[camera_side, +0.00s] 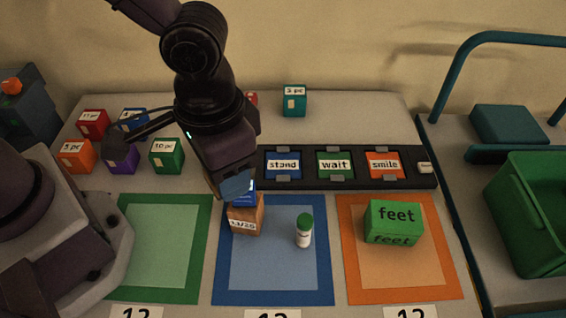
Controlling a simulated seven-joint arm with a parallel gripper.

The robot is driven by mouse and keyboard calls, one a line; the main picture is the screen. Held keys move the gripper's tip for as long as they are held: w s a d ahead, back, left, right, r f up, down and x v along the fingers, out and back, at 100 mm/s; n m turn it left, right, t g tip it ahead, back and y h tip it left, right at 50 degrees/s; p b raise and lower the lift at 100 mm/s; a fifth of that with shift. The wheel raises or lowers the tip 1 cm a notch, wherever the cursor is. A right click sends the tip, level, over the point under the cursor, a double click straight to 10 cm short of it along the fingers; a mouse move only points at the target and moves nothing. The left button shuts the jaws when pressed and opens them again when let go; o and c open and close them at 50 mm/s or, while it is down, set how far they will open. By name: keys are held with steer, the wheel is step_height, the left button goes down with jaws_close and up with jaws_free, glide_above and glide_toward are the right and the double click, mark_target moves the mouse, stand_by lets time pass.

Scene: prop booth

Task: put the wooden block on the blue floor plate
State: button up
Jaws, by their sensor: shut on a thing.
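The wooden block (245,221), brown with a white label reading like "13/20", is at the upper left part of the blue floor plate (232,288) in the side view. My gripper (240,200) points down directly above it and is shut on it. A small blue piece with white marking (244,194) shows between the gripper and the block; I cannot tell what it belongs to. The fingertips are partly hidden. Whether the block touches the plate or hangs just above it is unclear.
A white bottle with a green cap (304,233) stands on the blue plate, right of the block. A green "feet" box (393,222) sits on the orange plate (441,285). The green plate (193,284) is bare. A dark card rack (423,179) lies behind the plates.

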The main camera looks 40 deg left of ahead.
steer(key=w+a+n, duration=0.4)
steer(key=a+n, duration=0.8)
glide_above(283, 165)
steer(key=f, duration=1.4)
steer(key=shift+s+a+f, duration=0.1)
steer(key=shift+s, duration=0.15)
steer(key=shift+w+f, duration=0.15)
steer(key=shift+f, duration=0.1)
steer(key=shift+w+f, duration=0.15)
steer(key=shift+f, duration=1.5)
steer(key=shift+f, duration=0.2)
steer(key=o, duration=1)
